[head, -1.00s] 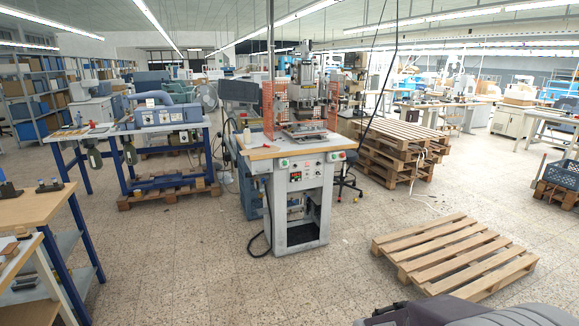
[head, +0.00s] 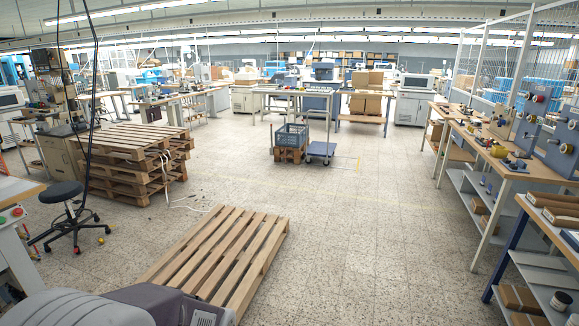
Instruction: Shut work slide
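The work slide is not in view. Only the right-hand edge of the stamping machine's stand (head: 14,250) shows at the left edge of the head view, with a bit of its wooden top and red and green buttons on its side. The press itself is out of the picture. Neither of my grippers is in view. Part of my own body shows at the bottom left.
A low wooden pallet (head: 222,257) lies on the floor just ahead. Behind it stand a pallet stack (head: 130,165) and a black stool (head: 68,207). A blue-grey crate (head: 291,136) and trolley (head: 321,150) stand further back. Benches (head: 490,160) line the right; the centre-right floor is clear.

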